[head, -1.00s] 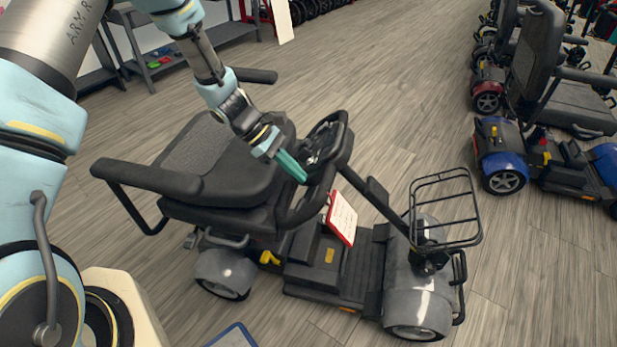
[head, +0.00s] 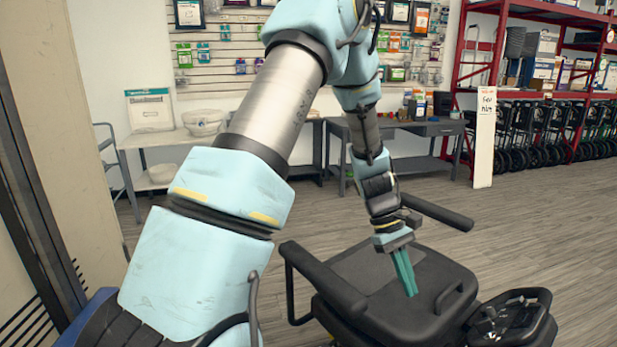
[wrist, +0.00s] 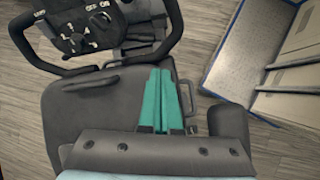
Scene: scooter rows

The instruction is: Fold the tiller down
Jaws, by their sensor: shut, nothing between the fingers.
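The tiller's head (head: 508,318), a black console with a loop handle, shows at the bottom right of the head view, low beside the scooter seat (head: 375,275). In the wrist view the tiller head (wrist: 95,28) is at the top left, at the edge of the seat (wrist: 85,115). The lower tiller post is out of the head view. My gripper (head: 413,293) has teal fingers, shut and empty, pointing down over the seat, to the left of the tiller head and apart from it. It also shows in the wrist view (wrist: 160,75).
Armrests (head: 322,280) flank the seat. A beige panel (head: 95,120) stands at the left. Behind are a side table (head: 165,140), a grey workbench (head: 425,130) and red shelving (head: 480,65). Open floor (head: 550,215) lies at the right.

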